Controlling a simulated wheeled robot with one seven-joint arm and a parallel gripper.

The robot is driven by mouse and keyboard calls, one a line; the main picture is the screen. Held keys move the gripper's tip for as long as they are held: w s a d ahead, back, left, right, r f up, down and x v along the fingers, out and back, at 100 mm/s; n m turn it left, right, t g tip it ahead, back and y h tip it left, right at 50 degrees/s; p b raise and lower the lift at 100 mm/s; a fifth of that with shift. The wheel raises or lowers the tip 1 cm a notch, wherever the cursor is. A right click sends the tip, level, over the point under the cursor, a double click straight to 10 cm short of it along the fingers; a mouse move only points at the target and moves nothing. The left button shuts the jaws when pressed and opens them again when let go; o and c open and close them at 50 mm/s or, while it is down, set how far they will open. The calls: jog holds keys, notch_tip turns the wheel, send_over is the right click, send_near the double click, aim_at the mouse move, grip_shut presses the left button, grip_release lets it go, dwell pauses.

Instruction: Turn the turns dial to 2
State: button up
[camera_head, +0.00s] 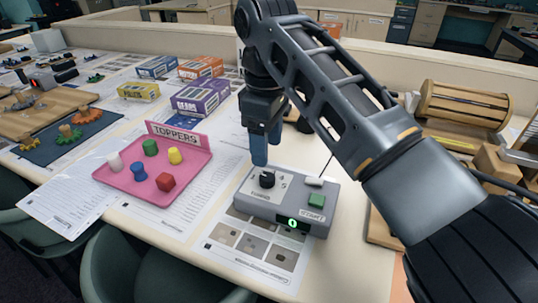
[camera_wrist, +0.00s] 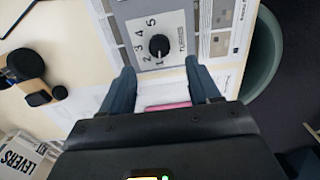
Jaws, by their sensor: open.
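The turns dial (camera_head: 267,179) is a round black knob on the pale top plate of a grey control box (camera_head: 262,208). In the wrist view the dial (camera_wrist: 159,46) has the numbers 1 to 5 in an arc around it. A small light mark on the knob appears to face the 1. My gripper (camera_head: 266,148) hangs above the box, close to the dial, with its blue-grey fingers pointing down. In the wrist view the fingers (camera_wrist: 160,72) are spread apart with nothing between them, and the dial lies beyond the tips, not touched.
The box also has a green START button (camera_head: 316,200), a white switch (camera_head: 314,182) and a small display with a green 0 (camera_head: 292,224). A pink TOPPERS tray (camera_head: 122,180) stands at left. A wooden drum (camera_head: 463,104) and wooden parts are at right.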

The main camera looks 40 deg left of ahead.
aim_at(267, 176)
jog(key=shift+w+f, duration=0.1)
jog(key=shift+f, duration=0.15)
jog(key=shift+f+p, duration=0.5)
jog(key=shift+f, duration=3.1)
jog(key=shift+c, duration=0.2)
jog(key=c, duration=1)
jog(key=shift+m, duration=0.3)
jog(key=m+p, duration=0.3)
jog(key=shift+r, duration=0.15)
jog(key=shift+a+m+p, duration=0.1)
jog(key=shift+m+p, duration=1.05)
jog(key=shift+m, duration=0.95)
